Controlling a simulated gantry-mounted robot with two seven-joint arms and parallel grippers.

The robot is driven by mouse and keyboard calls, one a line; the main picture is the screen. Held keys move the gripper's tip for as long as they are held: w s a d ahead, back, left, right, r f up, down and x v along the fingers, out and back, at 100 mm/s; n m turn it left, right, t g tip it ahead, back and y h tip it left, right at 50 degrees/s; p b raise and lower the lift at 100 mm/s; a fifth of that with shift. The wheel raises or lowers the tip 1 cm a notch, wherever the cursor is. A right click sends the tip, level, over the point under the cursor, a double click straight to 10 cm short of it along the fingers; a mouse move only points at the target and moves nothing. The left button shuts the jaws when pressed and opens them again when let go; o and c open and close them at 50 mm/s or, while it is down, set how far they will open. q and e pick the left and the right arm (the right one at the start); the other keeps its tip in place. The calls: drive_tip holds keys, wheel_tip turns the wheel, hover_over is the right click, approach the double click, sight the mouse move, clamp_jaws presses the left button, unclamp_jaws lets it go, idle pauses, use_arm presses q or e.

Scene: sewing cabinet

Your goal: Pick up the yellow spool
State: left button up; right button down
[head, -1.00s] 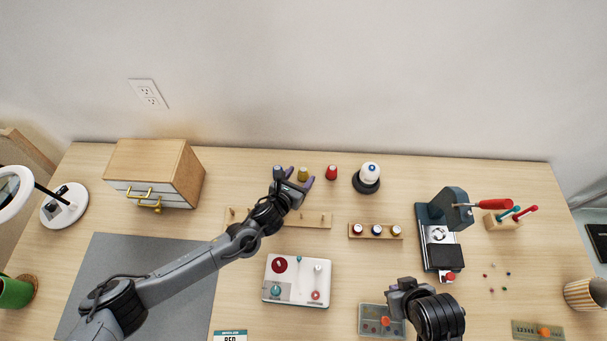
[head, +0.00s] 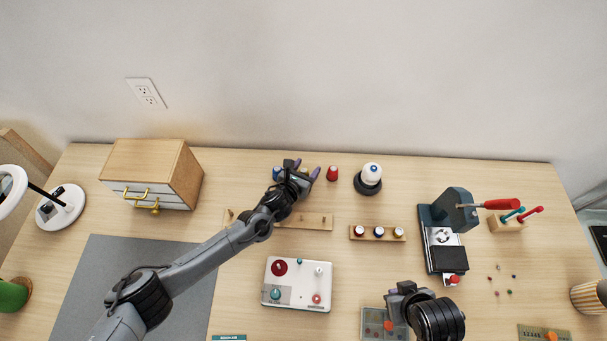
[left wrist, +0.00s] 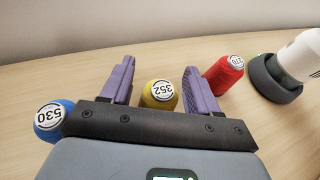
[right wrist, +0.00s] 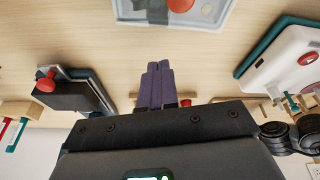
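The yellow spool (left wrist: 160,94), labelled 352, stands on the table between the two spread purple fingers of my left gripper (left wrist: 160,82) in the left wrist view. The fingers are open, with a gap on both sides of the spool. In the head view my left gripper (head: 304,170) hides most of the yellow spool. A blue spool (left wrist: 52,120), labelled 530, is just left of the left finger. A red spool (left wrist: 224,74) is just right of the right finger. My right gripper (right wrist: 155,86) has its fingers together with nothing visible between them, over the front of the table.
A white and dark round device (head: 369,178) stands right of the red spool. A wooden peg rail (head: 310,221) lies in front of the spools, with a small rack (head: 377,233) to its right. A drawer cabinet (head: 153,172) is at the left.

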use_arm(q)
drive_tip(key=c, duration=0.9)
drive_tip(key=shift+o, duration=0.2)
